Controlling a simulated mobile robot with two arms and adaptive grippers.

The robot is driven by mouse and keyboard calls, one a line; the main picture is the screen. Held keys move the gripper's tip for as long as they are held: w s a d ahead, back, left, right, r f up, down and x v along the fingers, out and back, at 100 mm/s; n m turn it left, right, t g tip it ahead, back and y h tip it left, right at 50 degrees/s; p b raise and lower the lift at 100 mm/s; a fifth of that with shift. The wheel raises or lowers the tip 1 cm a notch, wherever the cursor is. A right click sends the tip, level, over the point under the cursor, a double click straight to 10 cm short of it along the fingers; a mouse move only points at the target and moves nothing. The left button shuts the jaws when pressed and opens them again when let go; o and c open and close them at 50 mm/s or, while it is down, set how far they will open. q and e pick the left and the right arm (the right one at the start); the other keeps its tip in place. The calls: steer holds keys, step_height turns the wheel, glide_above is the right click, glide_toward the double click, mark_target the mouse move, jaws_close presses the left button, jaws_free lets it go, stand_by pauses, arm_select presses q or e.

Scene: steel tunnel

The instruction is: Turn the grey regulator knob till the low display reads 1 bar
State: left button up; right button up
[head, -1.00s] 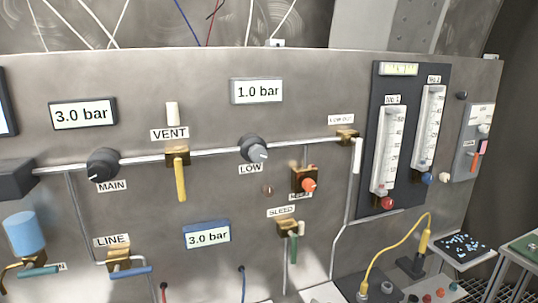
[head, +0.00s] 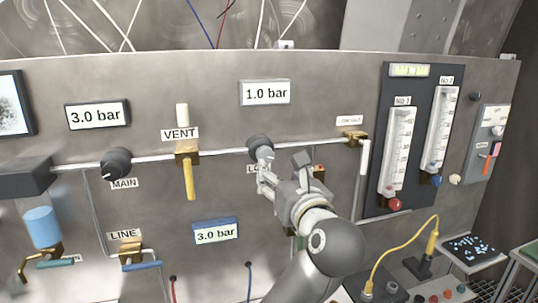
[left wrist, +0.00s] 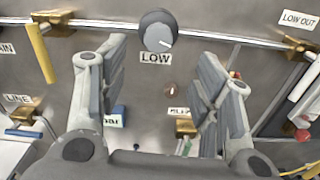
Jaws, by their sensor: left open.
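The grey regulator knob (head: 259,146) sits on the pipe above the LOW label. It is dark with a lighter grey front, and it also shows at the top middle of the left wrist view (left wrist: 158,31). The low display (head: 265,93) above it reads 1.0 bar. My left gripper (head: 282,166) is just below and right of the knob in the head view, partly covering the LOW label. In the left wrist view its fingers (left wrist: 160,62) are spread wide with nothing between them, and the knob stands beyond their tips. My right gripper is not seen.
The VENT valve's yellow handle (head: 189,180) is left of the knob. The MAIN knob (head: 116,163) is farther left, with a 3.0 bar display (head: 97,115) above. A brass valve (head: 353,137) and flow tubes (head: 399,150) are to the right.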

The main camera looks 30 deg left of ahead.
mark_target(266, 156)
arm_select(q)
steer(key=p+x, duration=0.3)
steer(key=x, duration=0.6)
steer(key=shift+w+a+p, duration=0.15)
steer(key=shift+a+p, duration=0.2)
steer(key=shift+a, duration=0.05)
steer(key=shift+w+a, duration=0.25)
steer(key=c, duration=1)
steer(key=shift+c, duration=0.2)
steer(key=shift+m, duration=0.3)
steer(key=shift+m, duration=0.3)
steer(key=o, duration=1)
